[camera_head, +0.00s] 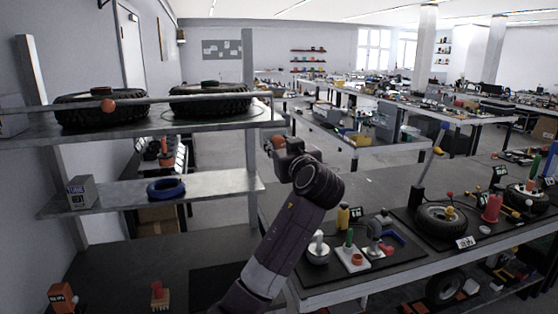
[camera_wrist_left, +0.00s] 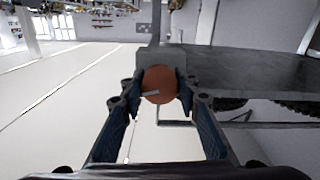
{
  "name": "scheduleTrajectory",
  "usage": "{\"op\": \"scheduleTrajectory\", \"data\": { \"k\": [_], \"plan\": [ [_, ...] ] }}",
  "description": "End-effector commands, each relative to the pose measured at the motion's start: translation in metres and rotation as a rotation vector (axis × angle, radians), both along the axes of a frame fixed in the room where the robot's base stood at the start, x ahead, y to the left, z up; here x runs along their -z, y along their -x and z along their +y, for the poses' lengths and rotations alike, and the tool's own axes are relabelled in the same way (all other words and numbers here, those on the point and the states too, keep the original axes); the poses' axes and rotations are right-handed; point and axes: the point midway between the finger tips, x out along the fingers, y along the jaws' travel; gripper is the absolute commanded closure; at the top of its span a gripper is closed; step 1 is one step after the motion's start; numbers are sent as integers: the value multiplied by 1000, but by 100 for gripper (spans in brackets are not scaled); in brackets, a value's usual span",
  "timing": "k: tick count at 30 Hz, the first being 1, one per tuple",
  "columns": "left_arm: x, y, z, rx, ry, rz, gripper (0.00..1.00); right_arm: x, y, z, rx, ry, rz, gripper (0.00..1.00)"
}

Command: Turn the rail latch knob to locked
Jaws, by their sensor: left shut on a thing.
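The orange-red round rail latch knob (camera_wrist_left: 158,80) sits between my left gripper's fingertips in the left wrist view, with a short pale mark low on its face. My left gripper (camera_wrist_left: 160,88) is shut on it, one finger on each side. In the head view the knob (camera_head: 279,142) shows partly at the end of my left gripper (camera_head: 274,146), by the right end of the upper shelf (camera_head: 215,121). A metal rail (camera_head: 140,102) runs along that shelf's front. Which way the latch is turned is hard to tell. My right gripper is out of view.
Two tyres (camera_head: 210,99) lie on the upper shelf behind the rail, which carries another orange ball (camera_head: 108,105). A lower shelf holds a blue ring (camera_head: 168,188) and a small box (camera_head: 82,191). A crowded workbench (camera_head: 330,294) stands at the right.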

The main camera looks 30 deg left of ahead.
Motion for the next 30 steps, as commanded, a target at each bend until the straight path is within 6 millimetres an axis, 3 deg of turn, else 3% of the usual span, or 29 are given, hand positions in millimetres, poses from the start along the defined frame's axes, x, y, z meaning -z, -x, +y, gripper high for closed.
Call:
{"op": "scheduleTrajectory", "data": {
  "k": [1,12,21,30],
  "plan": [
    [10,-1,-1,3,30,-33,95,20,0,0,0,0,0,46],
    [8,0,-1,2,244,-282,95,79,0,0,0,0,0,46],
    [6,0,-1,2,429,-497,95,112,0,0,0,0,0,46],
    [5,0,0,0,609,-707,95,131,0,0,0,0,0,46]
  ]
}}
